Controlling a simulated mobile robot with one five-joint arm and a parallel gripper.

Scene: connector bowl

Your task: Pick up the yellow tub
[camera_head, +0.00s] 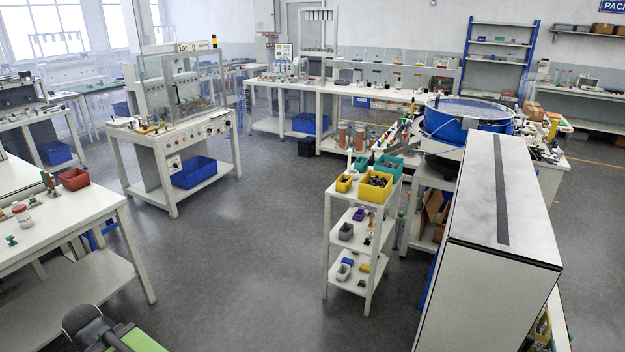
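Several yellow containers show on a small white shelf rack right of the middle. I cannot tell which one the task means. A dark rounded part and a green surface show at the bottom left edge, far from the rack. No gripper fingers can be made out.
Teal bins (386,166) stand behind the tubs on the white rack (334,200). A tall white cabinet (500,200) closes off the right. A white table with a red bin (75,179) stands at left. The grey floor (240,250) between is clear.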

